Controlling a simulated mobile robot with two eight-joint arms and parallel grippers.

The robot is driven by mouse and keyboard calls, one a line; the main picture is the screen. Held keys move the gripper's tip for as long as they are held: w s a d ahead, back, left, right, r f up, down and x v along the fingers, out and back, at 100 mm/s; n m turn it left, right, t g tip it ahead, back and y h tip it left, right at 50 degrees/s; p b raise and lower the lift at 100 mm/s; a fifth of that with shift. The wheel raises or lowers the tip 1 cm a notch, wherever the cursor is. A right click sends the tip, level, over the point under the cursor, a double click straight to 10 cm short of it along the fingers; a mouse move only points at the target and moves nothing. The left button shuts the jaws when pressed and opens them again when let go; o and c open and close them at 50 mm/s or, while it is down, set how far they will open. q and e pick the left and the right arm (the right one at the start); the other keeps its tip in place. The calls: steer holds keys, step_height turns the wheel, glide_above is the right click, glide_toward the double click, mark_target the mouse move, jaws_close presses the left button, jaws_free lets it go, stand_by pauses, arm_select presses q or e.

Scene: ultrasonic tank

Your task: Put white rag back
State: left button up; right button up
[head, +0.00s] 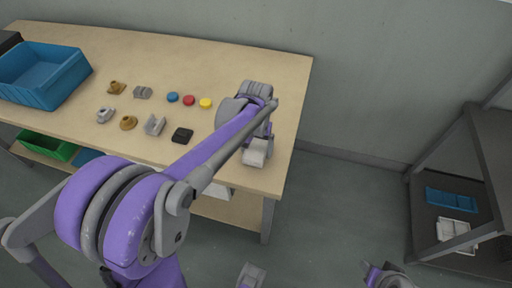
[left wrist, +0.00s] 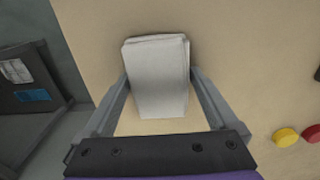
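In the left wrist view the white rag (left wrist: 157,85) lies as a folded, flat stack on the wooden table. The two fingers of my left gripper (left wrist: 160,78) stand apart, one on each side of the rag, close to its edges. I cannot tell whether they touch it. In the head view my left gripper (head: 240,110) is over the right end of the table (head: 285,85), and the wrist and arm hide most or all of the rag. Pieces of my right arm show at the bottom edge of the head view; its fingers cannot be made out.
Blue, red and yellow discs (head: 205,103) and several small metal parts lie left of the gripper, with a black block (head: 182,135). A blue bin (head: 40,78) stands at the table's left end. A dark shelf (head: 480,265) at right holds a blue tray (head: 450,199) and white items (head: 455,232).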

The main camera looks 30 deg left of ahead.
mark_target(256, 147)
arm_select(q)
steer(key=shift+r, duration=0.3)
step_height(256, 147, up, 11)
steer(key=p, duration=0.2)
steer(key=s+d+f+m+t, duration=0.1)
steer(key=s+d+f+t, duration=0.1)
steer(key=s, duration=0.6)
steer(key=s+d+f+m+t, duration=0.1)
steer(key=s+d+f+t, duration=0.2)
steer(key=s+f, duration=0.4)
steer(key=shift+s+d+f+m, duration=0.15)
steer(key=shift+s+d+m, duration=0.15)
steer(key=shift+s+d, duration=0.65)
steer(key=shift+a, duration=0.1)
